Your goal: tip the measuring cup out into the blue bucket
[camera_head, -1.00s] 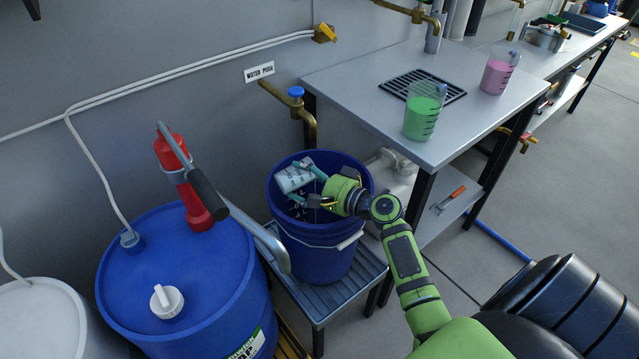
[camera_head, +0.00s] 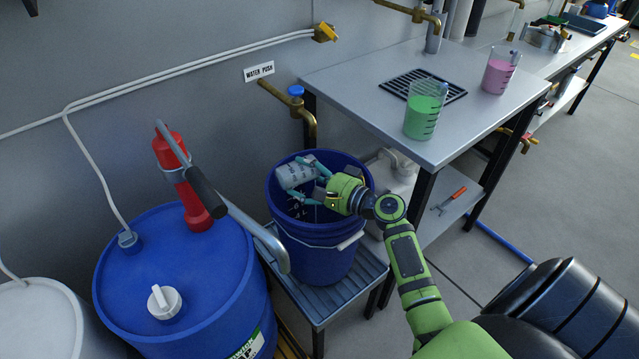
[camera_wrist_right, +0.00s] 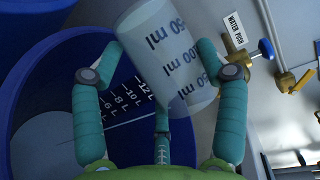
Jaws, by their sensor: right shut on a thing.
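The measuring cup (camera_head: 293,174) is clear with dark ml marks and is tipped well over, inside the mouth of the blue bucket (camera_head: 318,262). My right gripper (camera_head: 308,183) is shut on the cup and reaches over the bucket's right rim. In the right wrist view, its teal fingers (camera_wrist_right: 165,85) flank the cup (camera_wrist_right: 165,45), with the bucket's inner wall and litre scale (camera_wrist_right: 130,98) behind. No pouring stream shows, and I cannot tell whether the cup holds liquid. My left gripper is out of view.
The bucket stands on a low grey stand (camera_head: 343,292) beside a blue drum (camera_head: 185,290) with a red hand pump (camera_head: 180,180). A brass tap (camera_head: 300,110) is on the wall behind. Beakers of green (camera_head: 424,115) and pink (camera_head: 498,73) liquid stand on the bench (camera_head: 370,60).

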